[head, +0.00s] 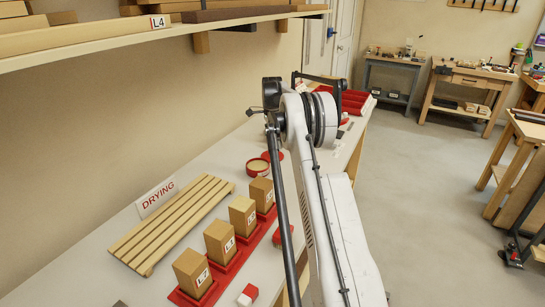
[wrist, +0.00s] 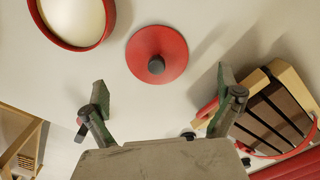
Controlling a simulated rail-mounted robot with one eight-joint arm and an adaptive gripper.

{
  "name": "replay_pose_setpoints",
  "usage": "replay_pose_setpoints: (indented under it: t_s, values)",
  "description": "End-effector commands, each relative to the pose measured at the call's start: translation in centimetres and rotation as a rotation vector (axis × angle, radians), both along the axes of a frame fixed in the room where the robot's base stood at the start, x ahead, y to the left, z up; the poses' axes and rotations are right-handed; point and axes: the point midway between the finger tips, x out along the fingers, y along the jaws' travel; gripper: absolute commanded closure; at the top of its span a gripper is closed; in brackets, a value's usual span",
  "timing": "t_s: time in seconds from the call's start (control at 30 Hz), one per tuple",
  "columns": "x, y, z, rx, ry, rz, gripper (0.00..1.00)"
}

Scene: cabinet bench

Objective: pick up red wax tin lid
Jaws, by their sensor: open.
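The red wax tin lid (wrist: 172,48) is a round red disc with a dark knob, lying on the pale bench top in the wrist view. In the head view the lid (head: 277,155) shows partly, just left of my arm. The open red wax tin (wrist: 76,44) with pale wax inside is beside it, at the upper left of the wrist view; it also shows in the head view (head: 257,174). My gripper (wrist: 162,92) is open and empty, its two fingers apart, with the lid beyond the fingertips. My arm hides the gripper in the head view.
A slatted wooden drying rack (head: 172,222) and several labelled wooden blocks on a red base (head: 235,262) stand nearer on the bench. A wooden item with dark slats (wrist: 272,110) lies right of my gripper. A shelf (head: 130,32) overhangs the left side.

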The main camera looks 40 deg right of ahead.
Motion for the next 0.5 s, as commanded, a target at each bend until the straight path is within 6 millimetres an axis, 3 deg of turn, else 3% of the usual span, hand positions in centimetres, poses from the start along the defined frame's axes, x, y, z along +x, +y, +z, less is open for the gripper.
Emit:
replay_pose_setpoints:
  t_s: [0.5]
  values:
    - [-0.5,0.2,-5.1,0.0,0.0,0.0,0.01]
